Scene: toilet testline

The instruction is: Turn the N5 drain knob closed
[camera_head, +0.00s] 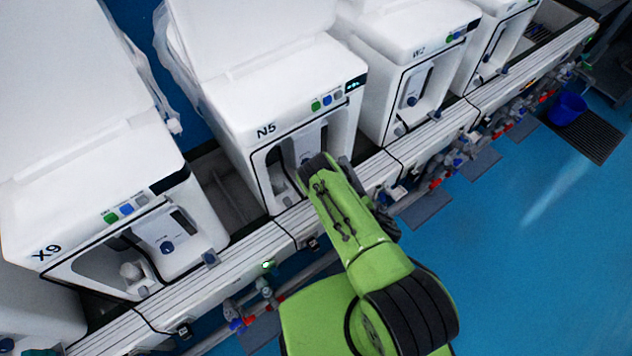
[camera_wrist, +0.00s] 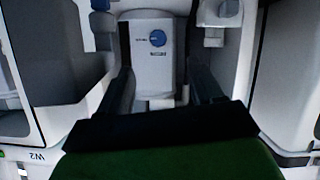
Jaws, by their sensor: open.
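The N5 unit (camera_head: 265,95) is a white machine with a dark-framed opening in its front. Its white inner panel (camera_head: 311,142) shows just above my green arm, which hides part of it. In the wrist view a round blue knob (camera_wrist: 158,38) with a light mark sits on a white panel (camera_wrist: 152,70), with small dark lettering beside it. My gripper (camera_wrist: 161,78) is open, its two dark fingers apart on either side of the panel's lower part. In the head view my arm hides the fingers.
The X9 unit (camera_head: 95,190) stands to the left, with its own blue knob (camera_head: 167,247). The W2 unit (camera_head: 405,60) stands to the right. A pale rail (camera_head: 235,255) runs along the fronts, with pipes and valves below.

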